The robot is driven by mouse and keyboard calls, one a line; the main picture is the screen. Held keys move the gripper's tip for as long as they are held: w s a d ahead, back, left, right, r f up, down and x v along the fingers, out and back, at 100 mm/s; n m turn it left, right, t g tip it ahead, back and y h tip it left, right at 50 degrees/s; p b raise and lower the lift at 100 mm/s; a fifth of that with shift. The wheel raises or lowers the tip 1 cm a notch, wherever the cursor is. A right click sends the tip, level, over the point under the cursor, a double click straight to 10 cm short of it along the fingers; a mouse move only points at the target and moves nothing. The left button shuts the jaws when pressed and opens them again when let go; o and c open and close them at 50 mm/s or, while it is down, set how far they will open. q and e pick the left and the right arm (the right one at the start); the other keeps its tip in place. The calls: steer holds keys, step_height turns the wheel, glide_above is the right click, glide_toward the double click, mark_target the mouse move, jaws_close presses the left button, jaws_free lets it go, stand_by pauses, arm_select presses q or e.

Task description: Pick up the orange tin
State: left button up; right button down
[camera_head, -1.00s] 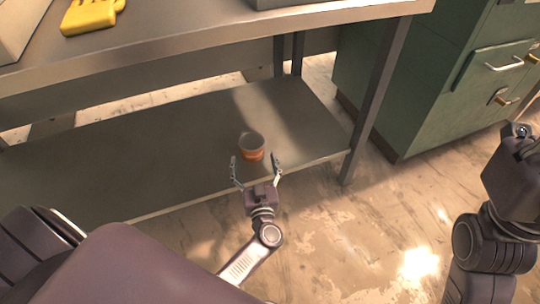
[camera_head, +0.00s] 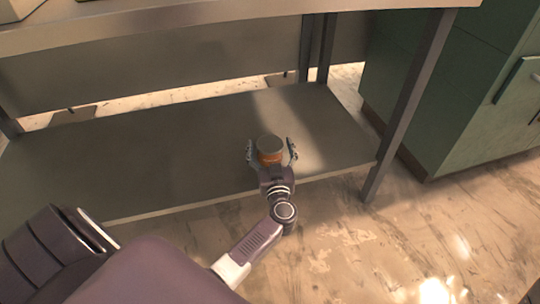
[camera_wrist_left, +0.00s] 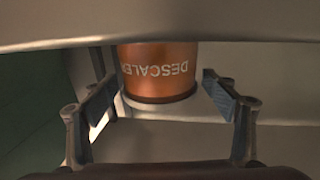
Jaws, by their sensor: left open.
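The orange tin (camera_head: 270,151) stands upright on the lower shelf of the metal table, near its front edge. It has a grey top and an orange body. In the left wrist view the tin (camera_wrist_left: 158,72) shows the upside-down word "DESCALER", and its upper part as pictured is cut off by a pale edge. My left gripper (camera_head: 271,152) is open, with one finger on each side of the tin. In the left wrist view both fingers (camera_wrist_left: 160,98) stand apart from the tin, with a gap on each side. My right gripper is out of view.
The lower shelf (camera_head: 170,150) is otherwise clear around the tin. The tabletop (camera_head: 200,25) overhangs it. A table leg (camera_head: 408,105) stands to the right of the tin, and a green cabinet (camera_head: 440,90) stands beyond it. The floor in front is free.

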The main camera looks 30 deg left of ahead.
arm_select(q)
steer(key=shift+w+a, duration=0.15)
steer(key=shift+c, duration=0.5)
steer(key=c, duration=1)
steer(key=shift+c, duration=0.2)
steer(key=shift+r, duration=0.15)
